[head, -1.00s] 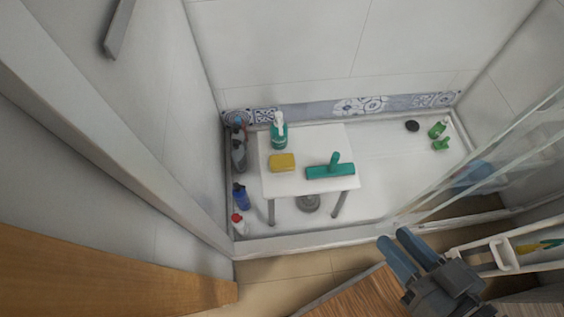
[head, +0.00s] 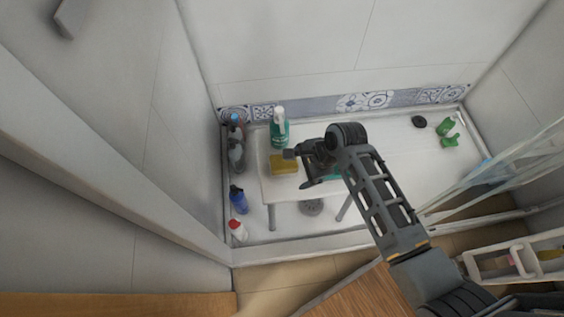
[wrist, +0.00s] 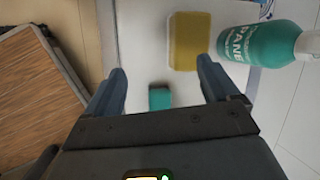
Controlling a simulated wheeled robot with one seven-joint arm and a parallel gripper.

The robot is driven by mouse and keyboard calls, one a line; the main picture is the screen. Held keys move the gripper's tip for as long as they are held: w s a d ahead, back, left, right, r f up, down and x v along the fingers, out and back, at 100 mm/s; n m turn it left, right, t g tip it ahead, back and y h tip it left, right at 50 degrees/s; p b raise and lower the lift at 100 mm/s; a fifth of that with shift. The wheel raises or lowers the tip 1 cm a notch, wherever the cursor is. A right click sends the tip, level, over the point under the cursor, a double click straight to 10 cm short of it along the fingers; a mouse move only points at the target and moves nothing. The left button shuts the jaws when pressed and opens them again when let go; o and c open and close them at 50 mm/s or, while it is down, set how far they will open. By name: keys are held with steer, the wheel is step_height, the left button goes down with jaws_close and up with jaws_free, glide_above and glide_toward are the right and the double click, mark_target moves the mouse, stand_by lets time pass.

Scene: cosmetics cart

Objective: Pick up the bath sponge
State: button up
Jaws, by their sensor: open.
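The yellow bath sponge (head: 284,164) lies on the small white table (head: 278,190) in the shower. In the wrist view the sponge (wrist: 189,41) is ahead of the fingertips, toward the right finger's side. My gripper (wrist: 162,82) is open and empty, with its two fingers apart. In the head view my gripper (head: 297,168) is over the table, by the right side of the sponge. A teal squeegee (head: 330,174) lies on the table, mostly hidden under my arm; part of a teal object (wrist: 160,97) shows between the fingers in the wrist view.
Several bottles (head: 238,198) stand on the shower floor left of the table. A glass panel (head: 500,170) is at the right.

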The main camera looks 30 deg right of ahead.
mark_target(282, 162)
steer(key=w, duration=0.2)
steer(key=w+r+m+g, duration=0.1)
steer(key=w, duration=0.1)
steer(key=w+d+m+y, duration=0.1)
steer(key=w, duration=0.1)
steer(key=shift+r+g+b, duration=0.15)
steer(key=shift+g+b, duration=0.15)
steer(key=shift+b, duration=0.1)
steer(key=shift+d+b+x, duration=0.2)
steer(key=shift+b+x, duration=0.5)
steer(key=shift+x, duration=3.15)
steer(key=shift+s, duration=0.1)
steer(key=c, duration=1.1)
steer(key=shift+c, duration=0.2)
steer(key=shift+s+a+r, duration=0.1)
steer(key=shift+s+r, duration=0.05)
steer(key=shift+r, duration=0.6)
steer(key=s+a, duration=0.3)
steer(key=s, duration=0.5)
steer(key=s+a+p, duration=0.1)
steer(key=s+a, duration=0.2)
steer(key=s, duration=0.5)
steer(key=shift+s+a+p, duration=0.2)
steer(key=shift+a+p, duration=0.1)
